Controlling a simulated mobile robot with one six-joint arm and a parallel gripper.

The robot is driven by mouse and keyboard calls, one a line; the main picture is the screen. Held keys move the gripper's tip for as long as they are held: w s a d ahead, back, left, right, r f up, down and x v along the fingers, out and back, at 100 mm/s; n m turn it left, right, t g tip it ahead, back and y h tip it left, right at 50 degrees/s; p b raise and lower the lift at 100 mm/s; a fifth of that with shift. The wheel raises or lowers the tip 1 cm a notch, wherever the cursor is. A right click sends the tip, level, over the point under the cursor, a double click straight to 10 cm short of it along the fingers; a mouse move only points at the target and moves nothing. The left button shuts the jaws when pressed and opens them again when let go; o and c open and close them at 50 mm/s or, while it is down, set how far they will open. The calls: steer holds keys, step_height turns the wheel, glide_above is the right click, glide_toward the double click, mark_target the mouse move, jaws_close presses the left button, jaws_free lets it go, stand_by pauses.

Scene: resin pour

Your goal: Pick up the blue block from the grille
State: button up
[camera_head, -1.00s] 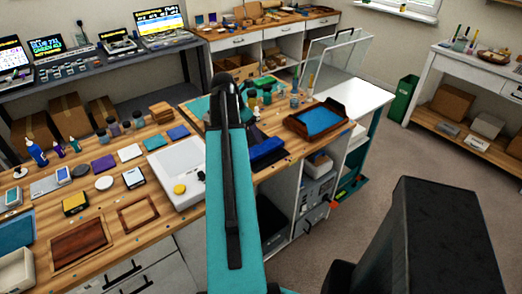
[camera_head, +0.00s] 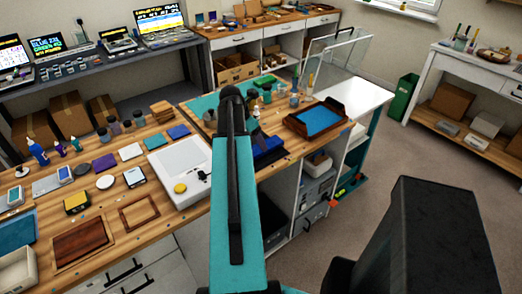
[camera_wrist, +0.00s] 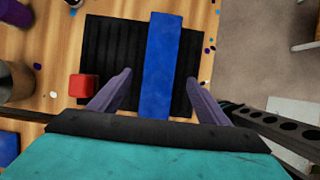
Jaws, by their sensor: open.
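The blue block (camera_wrist: 162,70) is a long bar lying on the black ribbed grille (camera_wrist: 108,45) in the wrist view. My gripper (camera_wrist: 158,76) is open above it, one finger on either side of the bar and apart from it. The bar's near end is hidden behind my gripper's body. In the head view the blue block (camera_head: 266,143) shows only partly beside my arm, with the grille (camera_head: 272,157) dark under it.
A red cube (camera_wrist: 82,87) sits at the grille's left edge. A wooden tray with a blue inside (camera_head: 318,120) stands to the right on the bench. A white scale-like plate (camera_head: 178,172) lies to the left. Jars stand behind the grille.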

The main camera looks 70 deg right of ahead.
mark_target(259, 148)
steer(key=shift+f, duration=0.1)
steer(key=shift+p+x, duration=1.05)
steer(key=shift+x, duration=1.5)
steer(key=shift+w+a, duration=0.1)
steer(key=shift+c, duration=0.4)
steer(key=c, duration=1.4)
steer(key=shift+r+b, duration=0.75)
steer(key=shift+r, duration=0.75)
steer(key=shift+a+r, duration=0.1)
steer(key=shift+r, duration=0.15)
steer(key=s+a+b, duration=0.1)
steer(key=s+a, duration=0.1)
steer(key=s, duration=0.1)
steer(key=s+a+b, duration=0.2)
steer(key=s+a, duration=0.1)
steer(key=s, duration=0.1)
steer(key=s+a+r+b, duration=0.1)
steer(key=s+a+b, duration=0.1)
steer(key=s+a, duration=0.1)
steer(key=shift+s+a, duration=0.15)
steer(key=shift+s, duration=0.1)
